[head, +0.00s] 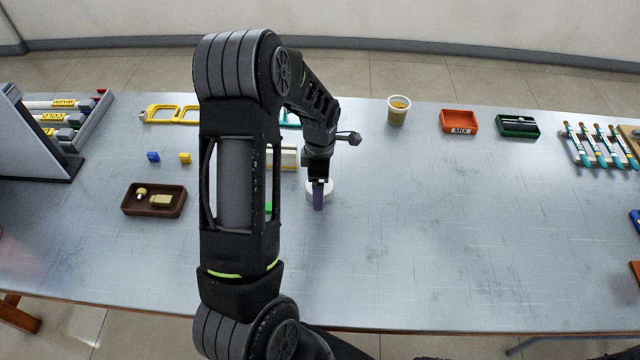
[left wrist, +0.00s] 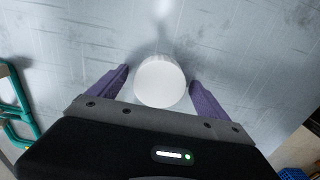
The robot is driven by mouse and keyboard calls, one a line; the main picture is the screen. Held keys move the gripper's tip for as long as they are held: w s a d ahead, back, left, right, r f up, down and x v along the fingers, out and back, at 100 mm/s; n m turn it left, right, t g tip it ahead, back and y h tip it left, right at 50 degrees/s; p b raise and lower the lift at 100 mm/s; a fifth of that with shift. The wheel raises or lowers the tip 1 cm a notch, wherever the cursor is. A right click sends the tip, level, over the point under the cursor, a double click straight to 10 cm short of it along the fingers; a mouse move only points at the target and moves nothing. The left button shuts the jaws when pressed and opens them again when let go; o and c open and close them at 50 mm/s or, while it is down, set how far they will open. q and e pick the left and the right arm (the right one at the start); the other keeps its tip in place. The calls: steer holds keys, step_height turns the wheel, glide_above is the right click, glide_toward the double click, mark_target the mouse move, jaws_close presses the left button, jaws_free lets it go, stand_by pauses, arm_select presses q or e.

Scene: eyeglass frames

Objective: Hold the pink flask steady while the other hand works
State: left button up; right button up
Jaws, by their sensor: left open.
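No pink flask can be made out in either view. A white round thing (left wrist: 160,82), seen from above in the left wrist view, lies between the two purple fingers of my left gripper (left wrist: 159,74). The fingers are apart, one on each side of it, and I cannot tell whether either touches it. In the head view the white thing (head: 328,188) stands on the table, partly hidden behind my left gripper (head: 318,200), which points down at it. My right gripper is not in view.
A cup (head: 398,112), orange tray (head: 459,118), green tray (head: 518,127) and tool rack (head: 600,150) stand back right. The table's right middle is clear. My arm hides part of the table.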

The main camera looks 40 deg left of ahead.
arm_select(q)
step_height(320, 180, up, 12)
steer(key=shift+b, duration=0.45)
stand_by(0.8)
